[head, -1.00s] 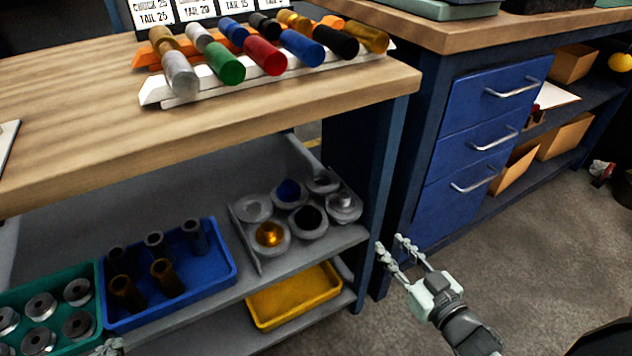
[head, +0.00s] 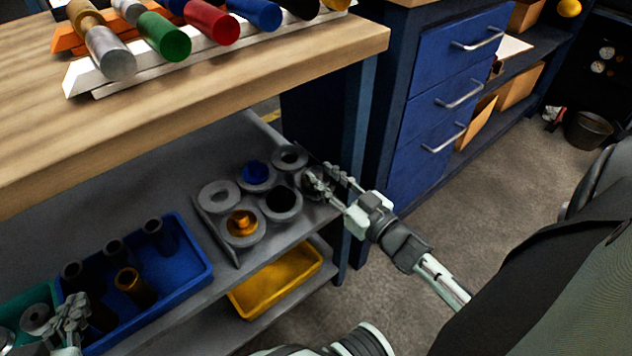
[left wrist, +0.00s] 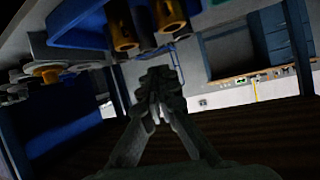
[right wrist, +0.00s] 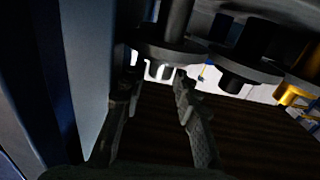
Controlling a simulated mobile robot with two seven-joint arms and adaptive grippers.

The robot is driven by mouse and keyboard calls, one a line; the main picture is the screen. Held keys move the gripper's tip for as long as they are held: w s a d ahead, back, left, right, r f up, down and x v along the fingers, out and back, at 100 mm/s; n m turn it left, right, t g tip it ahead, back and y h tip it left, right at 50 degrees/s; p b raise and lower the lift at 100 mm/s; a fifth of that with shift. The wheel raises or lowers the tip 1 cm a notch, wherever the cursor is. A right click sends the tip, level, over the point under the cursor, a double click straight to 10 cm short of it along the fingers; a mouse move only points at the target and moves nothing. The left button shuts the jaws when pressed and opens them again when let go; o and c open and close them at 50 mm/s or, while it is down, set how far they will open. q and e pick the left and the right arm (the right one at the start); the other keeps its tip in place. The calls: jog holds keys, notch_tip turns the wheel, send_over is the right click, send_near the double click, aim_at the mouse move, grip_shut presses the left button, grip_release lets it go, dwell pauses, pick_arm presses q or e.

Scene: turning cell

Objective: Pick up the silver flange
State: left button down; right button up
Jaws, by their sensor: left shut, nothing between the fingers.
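The silver flange (head: 314,184) sits at the right end of the grey holder on the shelf, partly hidden by my right gripper (head: 328,182). In the right wrist view my right gripper (right wrist: 155,82) is open, its fingers apart and nothing clamped. A round flange with a post (right wrist: 172,48) shows just past the fingertips, dark in shadow. Whether the fingers touch the silver flange I cannot tell. My left gripper (head: 72,312) is shut and empty, at the left over the trays. Its closed fingers also show in the left wrist view (left wrist: 154,100).
The grey holder (head: 222,245) also bears several other flanges, including a gold one (head: 242,224) and a blue one (head: 257,173). A blue tray (head: 188,270) with dark tubes stands to the left. A yellow tray (head: 275,282) lies below. The bench top (head: 200,115) overhangs the shelf.

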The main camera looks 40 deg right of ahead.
jog(key=shift+w+a, duration=0.15)
jog(key=shift+w, duration=1.35)
jog(key=shift+c, duration=0.6)
grip_shut()
jog(key=shift+r, duration=0.15)
